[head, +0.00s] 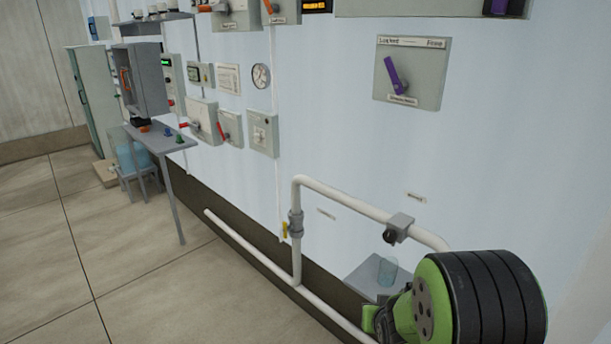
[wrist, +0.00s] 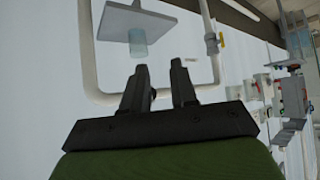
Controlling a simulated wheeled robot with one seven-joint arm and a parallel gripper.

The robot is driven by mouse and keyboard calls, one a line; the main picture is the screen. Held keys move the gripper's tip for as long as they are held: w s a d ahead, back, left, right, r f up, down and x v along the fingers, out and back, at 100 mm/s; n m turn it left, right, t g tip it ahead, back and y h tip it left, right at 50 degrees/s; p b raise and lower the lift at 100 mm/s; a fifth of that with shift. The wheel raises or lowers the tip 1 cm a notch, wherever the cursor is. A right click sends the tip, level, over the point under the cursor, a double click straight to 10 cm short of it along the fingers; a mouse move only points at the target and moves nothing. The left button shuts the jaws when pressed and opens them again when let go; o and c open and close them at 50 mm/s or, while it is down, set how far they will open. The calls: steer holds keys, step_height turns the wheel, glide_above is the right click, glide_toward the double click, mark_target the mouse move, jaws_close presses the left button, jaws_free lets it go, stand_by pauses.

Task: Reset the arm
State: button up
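My arm, green and black, shows at the lower right of the head view, near the wall pipe; my gripper's fingers are not visible there. In the wrist view my gripper (wrist: 160,88) has two dark fingers standing apart with a gap between them. The gap is empty, so it is open. A light blue cup (wrist: 137,42) by a grey shelf (wrist: 135,18) shows beyond the fingers, apart from them. The same cup (head: 387,270) stands on the shelf (head: 362,276) beside my arm in the head view.
A white pipe (head: 345,199) with a yellow-handled valve (head: 295,224) runs along the wall close to my arm. A grey panel with a purple lever (head: 396,76) hangs above. A side table (head: 160,138) stands far left. The floor at left is clear.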

steer(key=s+a+r+g+y+p, duration=0.1)
steer(key=s+a+r+g, duration=0.1)
steer(key=s+r, duration=1)
steer(key=s+r+g, duration=0.1)
steer(key=s+r, duration=0.1)
steer(key=s, duration=0.6)
steer(key=s+a+r+n+g, duration=0.1)
steer(key=s+r, duration=0.2)
steer(key=s, duration=0.4)
steer(key=shift+s+a+p, duration=0.15)
steer(key=shift+s+p, duration=0.2)
steer(key=shift+p, duration=0.05)
steer(key=shift+r, duration=0.15)
